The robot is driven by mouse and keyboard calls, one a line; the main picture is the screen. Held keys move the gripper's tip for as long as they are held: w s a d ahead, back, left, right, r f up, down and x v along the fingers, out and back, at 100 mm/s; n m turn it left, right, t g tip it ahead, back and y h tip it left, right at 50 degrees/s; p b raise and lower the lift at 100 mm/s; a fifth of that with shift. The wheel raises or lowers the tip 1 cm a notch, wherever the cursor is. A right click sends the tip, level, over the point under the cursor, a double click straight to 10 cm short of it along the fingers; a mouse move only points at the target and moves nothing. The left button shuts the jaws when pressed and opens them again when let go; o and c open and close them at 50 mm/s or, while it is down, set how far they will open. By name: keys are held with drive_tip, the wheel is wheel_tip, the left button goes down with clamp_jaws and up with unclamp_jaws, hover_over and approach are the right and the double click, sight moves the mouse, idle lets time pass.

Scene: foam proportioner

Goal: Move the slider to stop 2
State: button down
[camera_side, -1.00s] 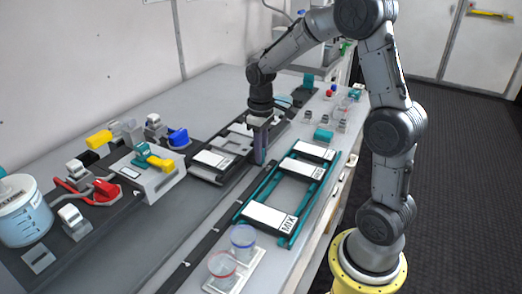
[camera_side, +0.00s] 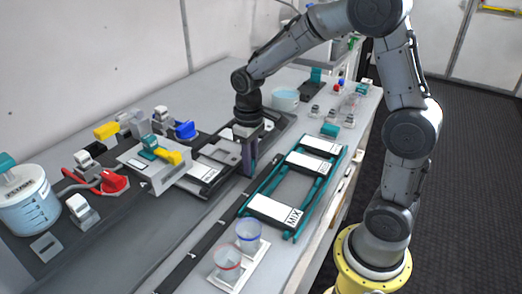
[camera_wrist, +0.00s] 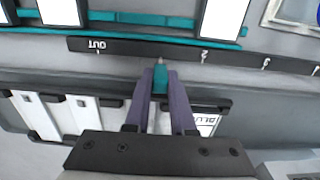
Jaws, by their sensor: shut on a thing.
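My gripper (camera_wrist: 160,105) has its two purple fingers shut on a teal slider (camera_wrist: 160,80), seen in the wrist view. The slider's pointed tip touches the edge of a black scale strip (camera_wrist: 130,48). In that view the strip reads upside down, with OUT to the left of the tip and the 2 mark (camera_wrist: 205,53) to its right. The tip lies between OUT and 2, short of the 2. A further mark, seemingly 3, lies farther right. In the side view my gripper (camera_side: 249,165) points down at the strip's far part and hides the slider.
A teal frame with white-labelled panels (camera_side: 270,212) lies right of the strip. Two cups (camera_side: 248,235) stand on a white holder at the near end. Black-framed panels (camera_side: 205,170), a box with a yellow lever (camera_side: 165,156) and a red valve handle (camera_side: 114,182) are on the left.

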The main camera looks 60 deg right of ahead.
drive_tip(key=shift+a, duration=3.1)
drive_tip(key=c, duration=0.8)
unclamp_jaws()
drive_tip(key=shift+o, duration=0.2)
wheel_tip(320, 180, up, 14)
